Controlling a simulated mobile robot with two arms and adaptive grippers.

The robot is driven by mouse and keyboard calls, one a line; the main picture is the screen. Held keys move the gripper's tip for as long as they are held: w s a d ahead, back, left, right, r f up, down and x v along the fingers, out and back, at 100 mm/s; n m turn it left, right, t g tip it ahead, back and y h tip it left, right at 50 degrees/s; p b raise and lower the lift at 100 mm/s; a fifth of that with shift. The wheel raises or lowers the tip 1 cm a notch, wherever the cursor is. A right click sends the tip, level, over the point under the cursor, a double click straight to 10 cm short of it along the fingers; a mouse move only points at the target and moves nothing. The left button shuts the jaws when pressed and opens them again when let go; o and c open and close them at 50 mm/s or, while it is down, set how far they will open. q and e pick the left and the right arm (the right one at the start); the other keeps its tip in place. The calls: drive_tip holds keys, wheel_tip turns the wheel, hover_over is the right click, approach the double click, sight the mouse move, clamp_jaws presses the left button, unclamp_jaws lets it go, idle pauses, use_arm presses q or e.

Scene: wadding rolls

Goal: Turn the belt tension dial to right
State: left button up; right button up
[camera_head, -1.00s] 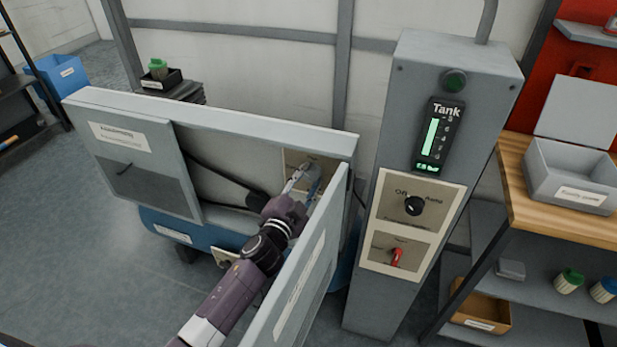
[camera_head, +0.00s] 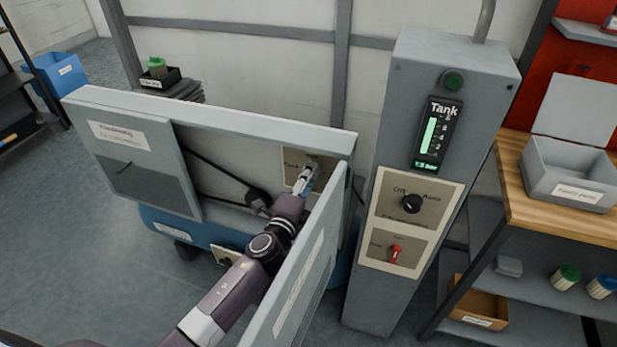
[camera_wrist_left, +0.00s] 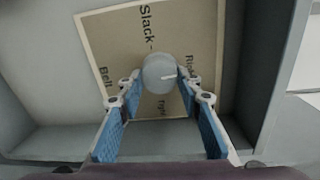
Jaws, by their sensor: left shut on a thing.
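The belt tension dial is a round grey knob (camera_wrist_left: 158,72) with a white mark pointing right in the left wrist view. It sits on a beige plate (camera_wrist_left: 112,45) lettered "Slack" and "Belt", with smaller labels that are hard to read. In the head view the plate (camera_head: 291,168) is inside the open machine housing, and my gripper hides the dial. My left gripper (camera_head: 309,172) reaches into the housing. In the left wrist view its blue-padded fingers (camera_wrist_left: 158,88) are shut on the dial, one on each side. My right gripper is not in view.
An open panel (camera_head: 300,265) stands close to the right of my left arm. The housing's top edge (camera_head: 230,122) runs above the gripper. A grey control post (camera_head: 365,285) with a black knob (camera_head: 411,204) and red switch (camera_head: 396,254) stands to the right, beside a wooden-topped bench (camera_head: 560,222).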

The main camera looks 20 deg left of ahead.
use_arm(q)
drive_tip(key=shift+m, duration=0.5)
drive_tip(key=o, duration=1.2)
drive_tip(key=shift+c, duration=0.2)
drive_tip(key=s, duration=1.2)
drive_tip(key=shift+a+r, duration=0.2)
drive_tip(key=shift+r, duration=0.1)
